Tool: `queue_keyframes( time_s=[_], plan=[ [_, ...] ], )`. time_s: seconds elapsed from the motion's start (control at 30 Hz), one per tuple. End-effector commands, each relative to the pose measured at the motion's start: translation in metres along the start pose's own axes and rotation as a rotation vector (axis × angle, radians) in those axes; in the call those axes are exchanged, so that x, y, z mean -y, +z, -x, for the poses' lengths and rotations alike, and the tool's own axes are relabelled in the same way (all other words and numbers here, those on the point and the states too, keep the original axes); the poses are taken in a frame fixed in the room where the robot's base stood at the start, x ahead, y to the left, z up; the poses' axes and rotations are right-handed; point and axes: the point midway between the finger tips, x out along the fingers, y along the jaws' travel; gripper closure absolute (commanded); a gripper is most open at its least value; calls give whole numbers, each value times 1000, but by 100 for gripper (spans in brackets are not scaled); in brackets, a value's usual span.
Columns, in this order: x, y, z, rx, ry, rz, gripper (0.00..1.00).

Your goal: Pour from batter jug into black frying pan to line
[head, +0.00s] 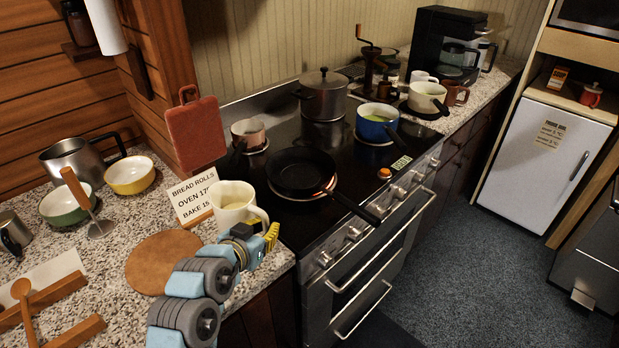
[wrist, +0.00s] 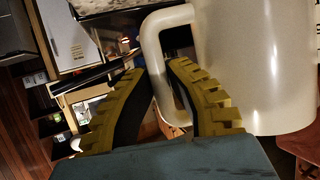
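The batter jug is a cream, mug-like jug (head: 235,204) with a side handle. It is upright at the counter's front right corner, beside the stove, with pale batter visible inside. Its base is partly hidden by my gripper (head: 266,236). In the wrist view the jug (wrist: 262,65) fills the upper right. Its handle passes between the yellow-padded fingers of my gripper (wrist: 159,65), close to both tips; whether they press on it is unclear. The black frying pan (head: 301,172) sits on the front left burner, its handle pointing front right. No fill line is discernible in the pan.
A recipe card (head: 194,197) stands just behind the jug, and a round brown board (head: 163,262) lies left of it. A small copper saucepan (head: 249,134), a lidded pot (head: 324,95) and a blue pot (head: 377,122) stand on other burners. Bowls and a steel pot (head: 85,162) are at left.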

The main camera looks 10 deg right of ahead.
Motion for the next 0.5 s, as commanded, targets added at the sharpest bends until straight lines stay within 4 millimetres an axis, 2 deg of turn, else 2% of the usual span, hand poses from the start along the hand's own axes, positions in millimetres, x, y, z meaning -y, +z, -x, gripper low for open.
queue_keyframes(
  time_s=[0.27,0.5],
  plan=[
    [0,0,0,2,-1,0,100],
    [1,-12,5,1,-1,0,100]
  ],
)
